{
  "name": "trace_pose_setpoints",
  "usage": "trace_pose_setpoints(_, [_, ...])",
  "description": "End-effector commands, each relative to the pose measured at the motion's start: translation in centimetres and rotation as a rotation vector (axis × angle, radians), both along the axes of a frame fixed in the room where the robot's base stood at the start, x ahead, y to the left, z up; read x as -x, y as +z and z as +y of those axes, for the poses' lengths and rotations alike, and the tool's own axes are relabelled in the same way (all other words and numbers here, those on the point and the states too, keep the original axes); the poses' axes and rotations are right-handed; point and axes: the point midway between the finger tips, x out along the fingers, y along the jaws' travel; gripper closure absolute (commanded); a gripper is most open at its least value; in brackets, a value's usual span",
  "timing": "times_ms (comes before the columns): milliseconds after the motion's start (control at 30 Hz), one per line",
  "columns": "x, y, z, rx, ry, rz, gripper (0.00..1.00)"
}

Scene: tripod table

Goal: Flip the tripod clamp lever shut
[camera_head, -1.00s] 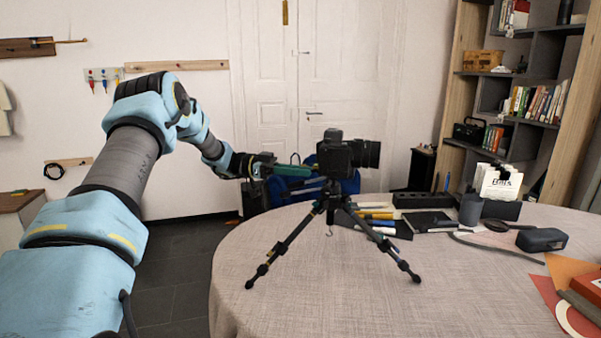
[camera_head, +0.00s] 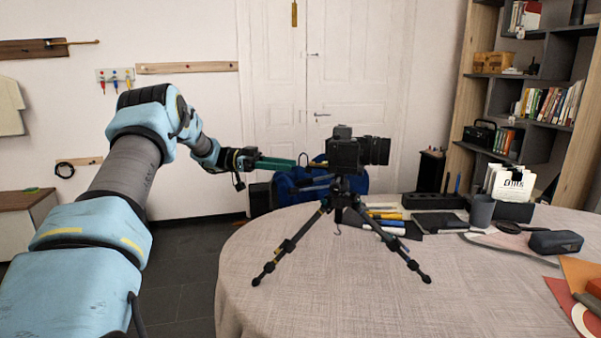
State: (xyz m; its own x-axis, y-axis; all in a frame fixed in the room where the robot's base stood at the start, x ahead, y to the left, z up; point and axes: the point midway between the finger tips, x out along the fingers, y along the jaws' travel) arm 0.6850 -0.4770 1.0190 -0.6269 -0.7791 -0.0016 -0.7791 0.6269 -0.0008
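A black camera (camera_head: 352,153) sits on top of a small black tripod (camera_head: 338,213) that stands on the round table (camera_head: 290,298) with its legs spread. The clamp below the camera is small and dark, and I cannot make out which way its lever points. A dark lever-like bar (camera_head: 318,180) sticks out to the left beneath the camera. My gripper (camera_head: 286,163), with green fingers, reaches in from the left at camera height.
Behind the tripod lie pens (camera_head: 385,215), a black notebook (camera_head: 440,222) and a black organizer (camera_head: 432,201). A grey cup (camera_head: 482,211) and a dark case (camera_head: 556,242) stand to the right. A blue chair (camera_head: 290,190) is behind the table. The front tabletop is clear.

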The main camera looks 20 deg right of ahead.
Motion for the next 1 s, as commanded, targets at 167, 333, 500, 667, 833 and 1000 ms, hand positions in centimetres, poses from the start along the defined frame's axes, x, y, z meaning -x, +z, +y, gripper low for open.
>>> trace_pose_setpoints(167, [-1.6,-0.1,1.9,0.000,0.001,-0.001,0.60])
trace_pose_setpoints(333, [-2.1,0.0,2.6,0.001,0.000,-0.001,0.60])
trace_pose_setpoints(500, [-2.2,0.1,2.7,0.001,0.000,-0.001,0.60])
trace_pose_setpoints(667, [-2.3,0.3,2.5,0.006,0.016,-0.004,0.60])
trace_pose_setpoints(833, [-4.5,3.3,0.4,0.060,0.238,-0.052,0.60])
trace_pose_setpoints(1000, [-10.0,7.3,-0.2,0.072,0.707,-0.121,0.60])
